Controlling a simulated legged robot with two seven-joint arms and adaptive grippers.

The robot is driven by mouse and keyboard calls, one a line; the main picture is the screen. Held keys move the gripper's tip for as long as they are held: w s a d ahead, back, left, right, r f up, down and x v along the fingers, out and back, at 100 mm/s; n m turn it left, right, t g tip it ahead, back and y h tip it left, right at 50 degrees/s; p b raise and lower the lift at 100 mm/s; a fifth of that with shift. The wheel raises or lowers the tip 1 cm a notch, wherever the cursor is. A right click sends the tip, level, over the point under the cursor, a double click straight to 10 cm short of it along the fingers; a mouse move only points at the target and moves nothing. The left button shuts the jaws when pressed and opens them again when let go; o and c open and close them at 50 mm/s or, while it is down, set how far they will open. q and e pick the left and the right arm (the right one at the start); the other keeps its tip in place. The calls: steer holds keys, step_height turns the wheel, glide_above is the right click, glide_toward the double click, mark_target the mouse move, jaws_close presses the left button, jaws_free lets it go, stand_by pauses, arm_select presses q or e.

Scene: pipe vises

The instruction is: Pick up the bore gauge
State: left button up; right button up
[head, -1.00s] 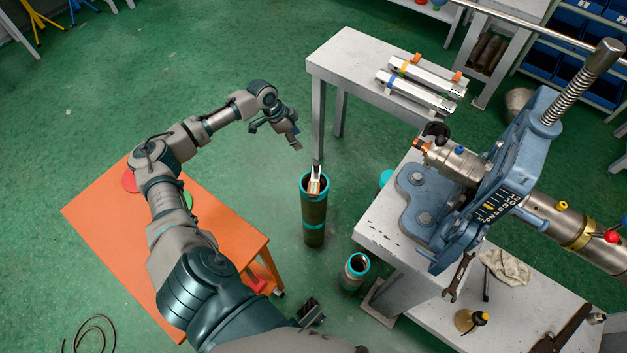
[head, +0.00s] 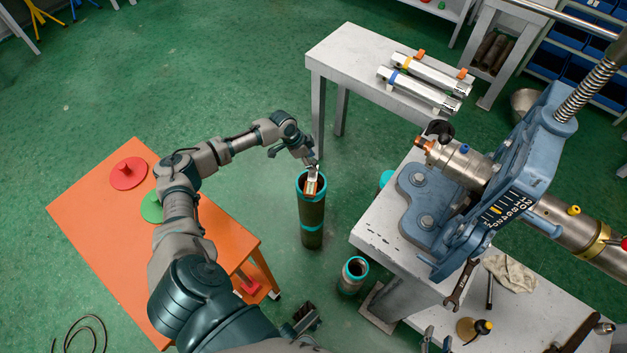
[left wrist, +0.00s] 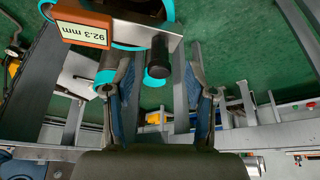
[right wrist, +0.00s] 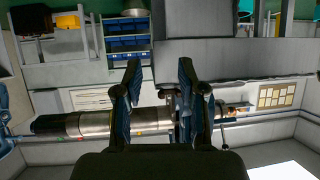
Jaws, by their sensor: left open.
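The bore gauge (head: 311,184) stands in the open top of a tall dark pipe (head: 311,222) with teal bands. In the left wrist view its orange display box (left wrist: 82,24) reads 92.3 mm, and a metal bar with a dark round knob (left wrist: 159,56) extends from it. My left gripper (head: 312,163) is at the gauge's upper end in the head view. In the left wrist view its fingers (left wrist: 158,65) are open, with the knob between or just beyond their tips; contact cannot be told. My right gripper (right wrist: 160,68) is open and empty in the right wrist view.
A shorter teal-rimmed pipe (head: 353,275) stands nearby. A grey bench (head: 385,235) with a blue vise (head: 430,205) is at right. A white table (head: 345,50) carries silver bars behind the pipe. An orange table (head: 100,210) is under my left arm.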

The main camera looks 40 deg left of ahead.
arm_select(q)
steer(key=shift+x, duration=1.25)
arm_select(e)
steer(key=shift+w+a+r+t, duration=0.3)
steer(key=shift+w+r+t, duration=0.4)
steer(key=shift+r+t, duration=0.15)
arm_select(q)
jaws_close()
steer(key=shift+r, duration=0.1)
